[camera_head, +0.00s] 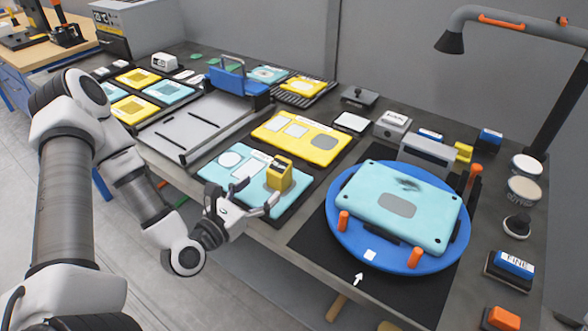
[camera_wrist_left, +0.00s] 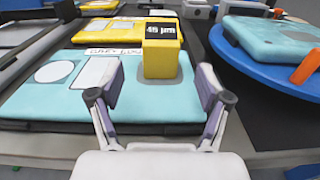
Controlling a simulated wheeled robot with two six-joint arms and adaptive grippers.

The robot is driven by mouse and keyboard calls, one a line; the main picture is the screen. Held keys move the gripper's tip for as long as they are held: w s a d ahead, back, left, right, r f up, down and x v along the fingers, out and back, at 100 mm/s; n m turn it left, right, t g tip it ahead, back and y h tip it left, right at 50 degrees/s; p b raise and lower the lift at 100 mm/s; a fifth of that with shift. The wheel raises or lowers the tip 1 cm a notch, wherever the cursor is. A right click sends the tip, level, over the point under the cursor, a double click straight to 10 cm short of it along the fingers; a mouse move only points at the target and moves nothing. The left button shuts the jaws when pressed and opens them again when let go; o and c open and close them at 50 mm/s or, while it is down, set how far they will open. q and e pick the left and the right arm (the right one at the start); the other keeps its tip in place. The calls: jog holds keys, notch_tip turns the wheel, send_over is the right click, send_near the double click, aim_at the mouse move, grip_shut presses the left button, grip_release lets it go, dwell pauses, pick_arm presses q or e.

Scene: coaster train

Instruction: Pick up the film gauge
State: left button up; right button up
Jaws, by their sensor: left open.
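The film gauge (camera_head: 279,172) is a small yellow block with a dark display. It stands upright at the right part of a light-blue panel. In the left wrist view the gauge (camera_wrist_left: 162,55) shows its display reading about 45 µm. My left gripper (camera_head: 257,202) is open and empty at the front edge of the panel. In the wrist view the fingertips (camera_wrist_left: 158,92) are spread either side of the gauge's line, with the gauge just beyond them, apart from it. My right gripper is not in view.
The light-blue panel (camera_head: 219,175) carries white shapes. A blue turntable (camera_head: 345,241) with orange pegs holds another light-blue panel (camera_head: 437,208) to the right. A yellow panel (camera_head: 268,131) lies behind. A lamp arm (camera_head: 500,15) reaches in at upper right.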

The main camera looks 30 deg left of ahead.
aim_at(275, 171)
pick_arm(q)
jog(key=shift+w+b, duration=1)
jog(key=shift+w, duration=0.1)
jog(key=w, duration=0.1)
jog(key=w+r, duration=0.1)
jog(key=w, duration=0.1)
jog(key=w+d+p, duration=0.1)
jog(key=w, duration=0.1)
jog(key=shift+w+r, duration=0.1)
jog(key=shift+r, duration=0.05)
jog(key=shift+w, duration=0.2)
jog(key=shift+a, duration=0.1)
jog(key=shift+s, duration=0.1)
jog(key=c, duration=0.5)
grip_shut()
jog(key=shift+r, duration=0.1)
